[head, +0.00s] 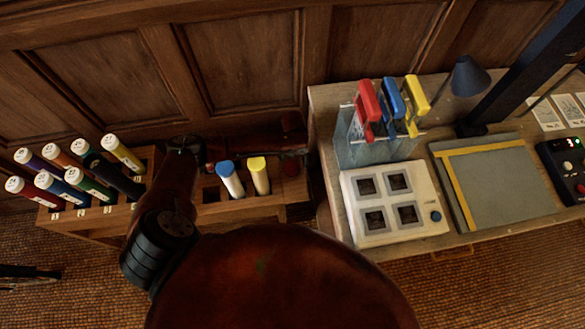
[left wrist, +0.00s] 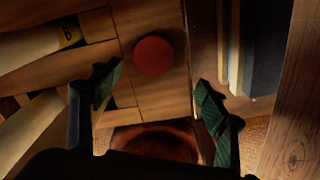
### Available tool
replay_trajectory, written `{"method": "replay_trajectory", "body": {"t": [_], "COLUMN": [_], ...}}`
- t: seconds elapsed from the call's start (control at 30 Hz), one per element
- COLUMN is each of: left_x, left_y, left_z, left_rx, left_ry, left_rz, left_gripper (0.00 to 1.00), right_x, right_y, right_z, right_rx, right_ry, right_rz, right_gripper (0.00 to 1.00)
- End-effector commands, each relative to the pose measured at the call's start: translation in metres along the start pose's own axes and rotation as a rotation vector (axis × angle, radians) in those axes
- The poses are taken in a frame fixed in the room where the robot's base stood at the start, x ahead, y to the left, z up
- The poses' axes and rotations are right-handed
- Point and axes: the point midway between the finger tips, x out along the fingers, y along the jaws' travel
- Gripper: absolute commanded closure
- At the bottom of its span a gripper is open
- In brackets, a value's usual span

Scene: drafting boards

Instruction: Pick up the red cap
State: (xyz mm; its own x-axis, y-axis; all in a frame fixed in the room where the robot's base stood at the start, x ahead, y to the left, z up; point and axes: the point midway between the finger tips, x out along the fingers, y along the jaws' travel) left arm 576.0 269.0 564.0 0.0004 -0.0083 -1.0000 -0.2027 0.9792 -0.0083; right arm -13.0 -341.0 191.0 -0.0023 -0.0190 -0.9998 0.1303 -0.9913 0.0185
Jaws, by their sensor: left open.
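The red cap (left wrist: 153,56) is a round, flat-looking disc on a wooden surface in the left wrist view. In the head view a dark red round spot (head: 291,168) at the right end of the wooden rack looks like the same cap, partly shaded. My left gripper (left wrist: 158,92) is open, with one dark green finger on each side of the picture. The cap shows between and beyond the fingertips, apart from both. My right gripper is not in view.
The wooden rack (head: 262,203) holds a blue-capped tube (head: 230,178), a yellow-capped tube (head: 259,175) and several tubes at left.

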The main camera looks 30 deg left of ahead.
Motion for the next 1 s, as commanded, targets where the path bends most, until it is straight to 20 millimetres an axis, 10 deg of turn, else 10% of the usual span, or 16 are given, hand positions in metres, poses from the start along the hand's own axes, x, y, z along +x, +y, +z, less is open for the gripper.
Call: {"method": "replay_trajectory", "body": {"t": [0.7,1.0], "left_x": [0.073,0.075], "left_y": [0.011,0.011], "left_z": [0.005,0.006], "left_rx": [0.031,0.031], "left_ry": [0.003,-0.001], "left_rz": [0.008,0.008], "left_gripper": [0.32,0.34], "right_x": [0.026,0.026], "right_y": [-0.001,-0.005], "right_z": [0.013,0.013], "right_rx": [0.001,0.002], "right_ry": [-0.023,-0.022], "right_rz": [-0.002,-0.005], "right_gripper": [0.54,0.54]}}
